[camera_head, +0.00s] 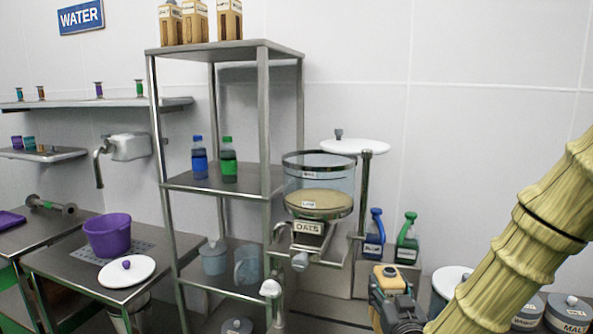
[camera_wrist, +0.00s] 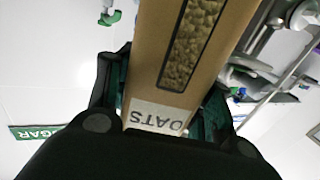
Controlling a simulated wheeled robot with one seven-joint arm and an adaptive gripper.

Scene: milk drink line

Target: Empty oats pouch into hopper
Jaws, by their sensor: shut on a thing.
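My gripper (camera_head: 396,303) is at the lower right of the hopper in the head view. It is shut on the oats pouch (camera_head: 388,278), a brown pack seen only in small part there. In the wrist view the pouch (camera_wrist: 157,90) lies between the dark fingers of my gripper (camera_wrist: 162,105), with its OATS label and a long window full of oats showing. The clear hopper (camera_head: 320,180) carries an OATS plate and holds a tan layer low inside. Its top looks open. A white round lid (camera_head: 355,146) sits beside and above it on a post.
A steel shelf rack (camera_head: 265,120) stands just left of the hopper, with cartons on top and bottles midway. Blue and green spray bottles (camera_head: 406,240) stand right of the hopper. Grey canisters (camera_head: 570,312) are at the lower right. A purple pot (camera_head: 108,235) is on the left table.

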